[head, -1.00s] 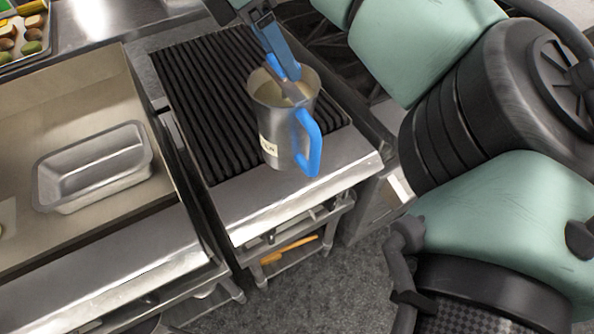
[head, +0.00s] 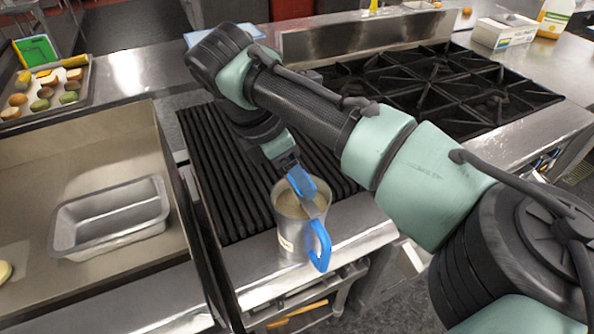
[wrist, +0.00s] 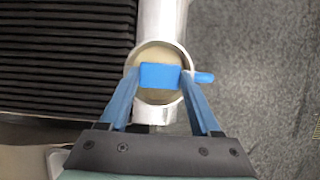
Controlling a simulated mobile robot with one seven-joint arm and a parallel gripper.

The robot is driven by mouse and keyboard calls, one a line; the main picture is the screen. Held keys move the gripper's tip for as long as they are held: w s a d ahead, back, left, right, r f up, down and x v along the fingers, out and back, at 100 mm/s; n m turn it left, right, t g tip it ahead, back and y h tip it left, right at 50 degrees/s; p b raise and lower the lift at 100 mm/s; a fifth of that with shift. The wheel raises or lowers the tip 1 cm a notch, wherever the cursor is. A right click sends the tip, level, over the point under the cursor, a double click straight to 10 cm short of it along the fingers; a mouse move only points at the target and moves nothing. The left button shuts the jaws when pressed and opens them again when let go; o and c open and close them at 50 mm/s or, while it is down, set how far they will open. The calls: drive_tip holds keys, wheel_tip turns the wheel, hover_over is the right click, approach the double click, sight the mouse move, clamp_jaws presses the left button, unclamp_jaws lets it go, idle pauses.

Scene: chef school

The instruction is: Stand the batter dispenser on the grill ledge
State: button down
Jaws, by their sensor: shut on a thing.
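The batter dispenser (head: 291,234) is a metal jug with a blue handle, a pale label and pale batter inside. It is upright over the grill's steel front ledge (head: 345,229); I cannot tell whether its base touches. My gripper (head: 307,191) is shut on the dispenser near its top, coming from above. In the wrist view, the blue fingers (wrist: 160,110) lie either side of the round rim (wrist: 138,62). A blue block (wrist: 160,75) shows across the opening, and the handle (wrist: 204,78) points right, over the floor.
The black ribbed grill (head: 215,165) lies behind the ledge. A griddle with a metal loaf-shaped pan (head: 110,216) is at left, and a burner range (head: 440,85) at back right. A food tray (head: 45,90) stands at back left. Grey floor lies beyond the ledge's front edge.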

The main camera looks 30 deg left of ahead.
drive_tip(key=shift+c, duration=0.5)
unclamp_jaws()
drive_tip(key=v, duration=1.2)
drive_tip(key=shift+s, duration=0.1)
